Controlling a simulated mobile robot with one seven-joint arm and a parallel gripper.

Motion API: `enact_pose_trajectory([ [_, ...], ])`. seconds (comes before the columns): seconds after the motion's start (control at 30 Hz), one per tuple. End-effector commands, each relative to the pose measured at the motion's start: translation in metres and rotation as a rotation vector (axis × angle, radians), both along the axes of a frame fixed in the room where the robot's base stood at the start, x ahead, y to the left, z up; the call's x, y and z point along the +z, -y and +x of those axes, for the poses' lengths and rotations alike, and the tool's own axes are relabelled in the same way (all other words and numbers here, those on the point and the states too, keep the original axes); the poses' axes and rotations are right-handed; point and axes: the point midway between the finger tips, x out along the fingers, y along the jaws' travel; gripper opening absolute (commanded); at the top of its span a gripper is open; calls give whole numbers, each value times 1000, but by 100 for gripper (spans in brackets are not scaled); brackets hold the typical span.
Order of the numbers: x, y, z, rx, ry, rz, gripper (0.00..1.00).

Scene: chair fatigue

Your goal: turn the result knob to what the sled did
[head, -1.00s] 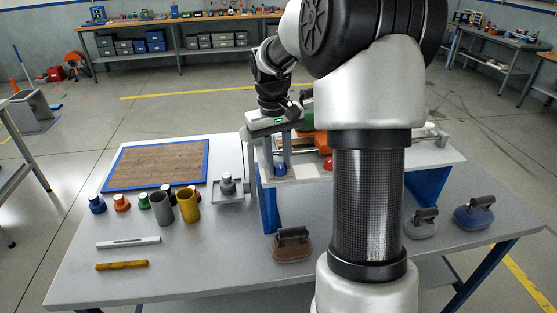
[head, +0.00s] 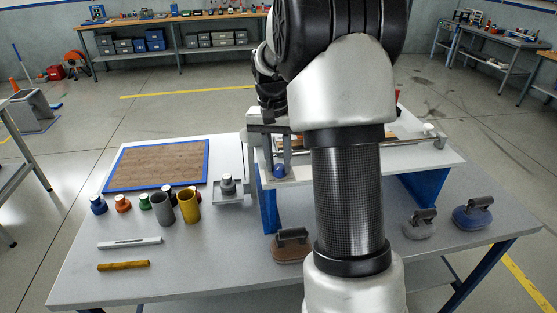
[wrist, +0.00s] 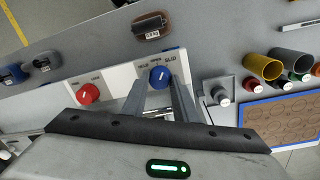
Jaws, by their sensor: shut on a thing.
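The result knob is blue (wrist: 160,77), on a white panel with HELD printed to its left and SLID to its right. Its white pointer mark points roughly up, leaning slightly right in the wrist view. My gripper (wrist: 158,86) has one finger on each side of this knob and is shut on it. The head view also shows the blue knob (head: 279,171) at the rig's front left, below my gripper (head: 277,158). My arm hides most of the rig there, and I cannot make out the sled.
A red knob (wrist: 88,93) sits on the same panel. A brown weighted block (wrist: 151,26) lies in front of the rig. Grey (head: 162,208) and yellow (head: 189,206) cups and a blue-framed board (head: 155,165) stand left. Grey (head: 419,224) and blue (head: 473,213) blocks lie right.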

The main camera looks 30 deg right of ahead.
Motion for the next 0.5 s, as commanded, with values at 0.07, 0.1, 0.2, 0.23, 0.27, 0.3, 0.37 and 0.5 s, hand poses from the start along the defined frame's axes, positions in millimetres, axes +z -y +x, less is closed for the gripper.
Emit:
enact_pose_trajectory([
  [0.07, 1, 0, 0, -49, 1, -1, 4],
  [0.1, 1, 1, 0, -71, 1, -1, 4],
  [0.2, 1, 1, 0, -119, 1, -2, 4],
  [0.23, 1, 1, 0, -130, 1, -2, 4],
  [0.27, 1, 1, 1, -141, 0, -2, 4],
  [0.3, 1, 1, 0, -154, 1, -1, 4],
  [0.37, 1, 1, 1, -169, 1, -1, 4],
  [0.5, 1, 1, 1, -192, 2, -1, 4],
])
